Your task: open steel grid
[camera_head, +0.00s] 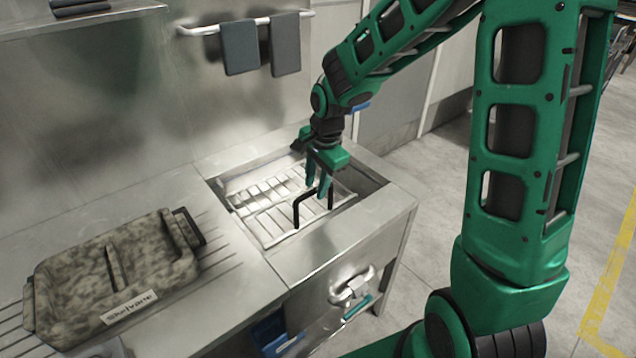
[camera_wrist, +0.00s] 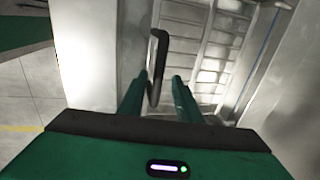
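The steel grid (camera_head: 275,224) lies in the recessed basin of the metal counter, with a black bar handle (camera_head: 297,208) standing up from it. Whether the grid is tilted is hard to tell. My gripper (camera_head: 318,190) is above the grid, pointing down, with its green fingers at the handle. In the wrist view the fingers of my gripper (camera_wrist: 160,82) are apart, and the black handle (camera_wrist: 158,50) passes between them with a gap on the right finger's side. The grid's bars (camera_wrist: 218,50) show beyond the handle.
A mottled grey tray (camera_head: 120,280) with a label sits on the counter's left part. Two grey cloths (camera_head: 240,47) hang from a wall rail (camera_head: 200,30). A drawer or door handle (camera_head: 352,290) juts from the counter front. Floor (camera_head: 430,160) is open to the right.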

